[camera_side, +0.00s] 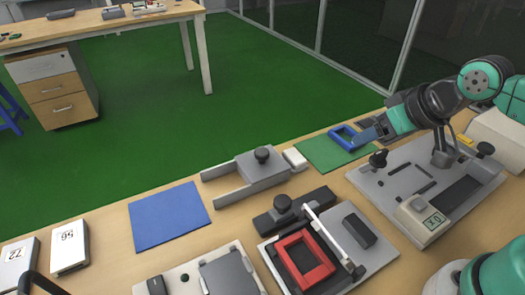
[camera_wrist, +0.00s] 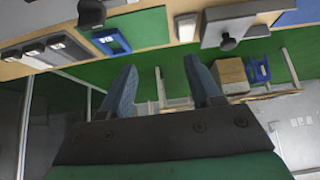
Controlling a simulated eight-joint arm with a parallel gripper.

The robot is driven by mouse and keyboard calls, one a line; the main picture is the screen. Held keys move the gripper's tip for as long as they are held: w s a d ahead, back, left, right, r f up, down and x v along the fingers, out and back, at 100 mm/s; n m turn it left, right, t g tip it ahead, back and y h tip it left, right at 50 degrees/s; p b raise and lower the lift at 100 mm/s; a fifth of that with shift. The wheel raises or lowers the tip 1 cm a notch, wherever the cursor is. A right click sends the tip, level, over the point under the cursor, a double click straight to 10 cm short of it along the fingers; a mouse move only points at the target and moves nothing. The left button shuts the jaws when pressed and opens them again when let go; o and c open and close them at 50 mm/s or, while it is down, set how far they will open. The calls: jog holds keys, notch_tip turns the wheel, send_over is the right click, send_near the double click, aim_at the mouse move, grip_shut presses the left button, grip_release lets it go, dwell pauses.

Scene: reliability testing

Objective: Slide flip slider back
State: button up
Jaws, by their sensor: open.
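A grey slider block (camera_side: 258,172) with a black knob (camera_side: 262,155) and two prongs pointing left lies on the table's far side. It also shows at the top of the wrist view (camera_wrist: 240,20). A black slider bar (camera_side: 310,203) with a round knob sits nearer, beside the fixture with the red frame (camera_side: 328,268). I cannot tell which is the flip slider. My gripper (camera_side: 368,132) is at the right, above the green mat, close to a blue frame (camera_side: 340,130). In the wrist view its two blue fingers (camera_wrist: 161,64) are apart with nothing between them.
A small white block (camera_side: 295,158) sits between the grey slider and the green mat (camera_side: 320,157). A grey test station (camera_side: 385,196) stands at the right. A blue mat (camera_side: 168,216) and number cards (camera_side: 70,247) lie left. The front holds another grey fixture (camera_side: 180,277).

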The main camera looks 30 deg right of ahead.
jog(key=shift+w+a+r, duration=0.1)
jog(key=shift+a, duration=0.1)
jog(key=c, duration=0.3)
jog(key=w+a+n, duration=0.1)
jog(key=a, duration=0.1)
jog(key=a+r+n+g+y, duration=0.1)
jog(key=a+n, duration=0.1)
jog(key=w+a+n+g+y, duration=0.1)
jog(key=a+n, duration=0.1)
jog(key=shift+w+a+r, duration=0.25)
jog(key=shift+w+a, duration=0.05)
grip_shut()
jog(key=n+g+y, duration=0.2)
jog(key=n+g, duration=0.1)
jog(key=n, duration=0.5)
send_over(269, 211)
jog(key=x, duration=1)
jog(key=shift+f, duration=0.3)
jog(key=shift+s+d+f, duration=0.1)
jog(key=shift+s+d, duration=0.15)
jog(key=shift+d, duration=0.25)
jog(key=shift+s+d+f, duration=0.1)
jog(key=shift+s+d, duration=0.2)
jog(key=shift+d, duration=0.2)
jog(key=shift+s+d+f, duration=0.15)
jog(key=shift+s+d, duration=0.2)
jog(key=shift+d, duration=0.4)
jog(key=d, duration=0.8)
jog(key=shift+d, duration=0.4)
